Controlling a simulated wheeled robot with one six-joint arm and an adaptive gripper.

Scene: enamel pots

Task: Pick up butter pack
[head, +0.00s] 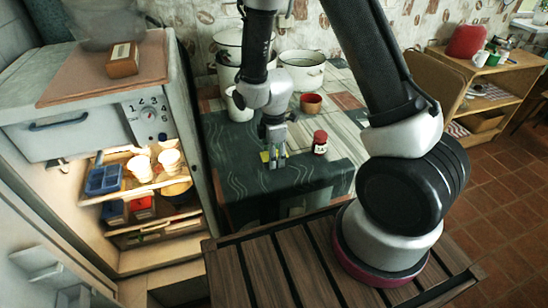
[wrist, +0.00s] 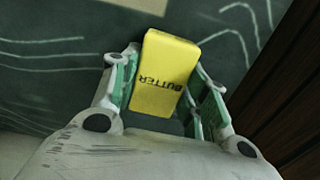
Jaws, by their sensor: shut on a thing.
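The butter pack (wrist: 160,75) is a yellow block with dark "BUTTER" lettering. In the wrist view it sits between the two green-padded fingers of my gripper (wrist: 163,85), which is shut on it. In the head view my gripper (head: 273,157) points down over the dark patterned cloth near the table's front edge. Only a small yellow part of the butter pack (head: 265,157) shows there, the rest hidden by the fingers. I cannot tell whether the pack touches the cloth.
A red-lidded jar (head: 320,142) stands right of my gripper, with a brown cup (head: 311,103) behind. Enamel pots (head: 303,70) stand at the back. The open fridge (head: 150,190) at left holds cups and containers. The cloth's front area is clear.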

